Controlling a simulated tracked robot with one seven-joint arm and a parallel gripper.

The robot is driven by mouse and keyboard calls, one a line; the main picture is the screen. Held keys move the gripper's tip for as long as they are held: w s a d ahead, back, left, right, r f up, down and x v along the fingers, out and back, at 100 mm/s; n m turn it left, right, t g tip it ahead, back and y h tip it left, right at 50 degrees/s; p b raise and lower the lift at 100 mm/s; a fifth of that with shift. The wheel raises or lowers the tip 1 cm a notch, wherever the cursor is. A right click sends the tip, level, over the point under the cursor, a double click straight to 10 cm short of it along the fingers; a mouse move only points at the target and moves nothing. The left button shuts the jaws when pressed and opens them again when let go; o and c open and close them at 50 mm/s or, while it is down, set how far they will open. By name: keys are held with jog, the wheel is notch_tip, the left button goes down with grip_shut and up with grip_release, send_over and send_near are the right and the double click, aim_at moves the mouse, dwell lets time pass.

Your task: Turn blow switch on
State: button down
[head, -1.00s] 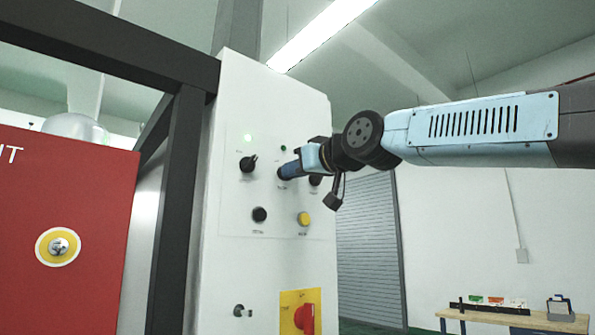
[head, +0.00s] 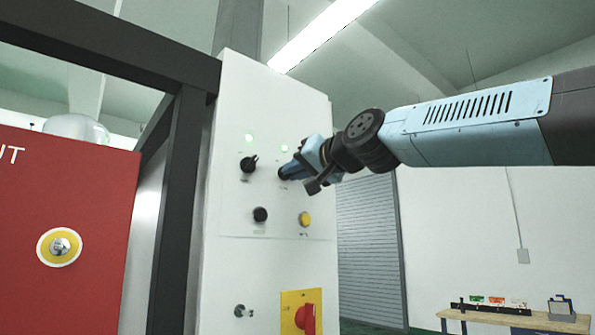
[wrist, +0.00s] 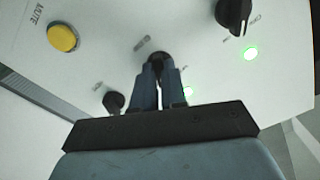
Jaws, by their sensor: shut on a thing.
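A white control panel (head: 262,268) carries black rotary switches. My gripper (head: 289,172) is shut on the middle switch (wrist: 157,57) of the upper row; its two blue fingers are turned at an angle around it. The label beside this switch is too blurred to read. The right switch (wrist: 113,101) is hidden by my gripper in the head view.
Below the switches are a black button (head: 260,214) and a yellow button (head: 305,219), marked MUTE in the wrist view. Lower down is a red rotary handle (head: 305,318) on a yellow plate. A dark frame post (head: 180,210) and red panel (head: 75,210) stand left.

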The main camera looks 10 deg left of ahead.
jog(key=shift+r, duration=0.15)
jog(key=c, duration=1.2)
grip_release()
jog(key=shift+d, duration=0.1)
jog(key=v, duration=1.3)
jog(key=shift+s+d, duration=0.2)
jog(key=shift+f, duration=0.25)
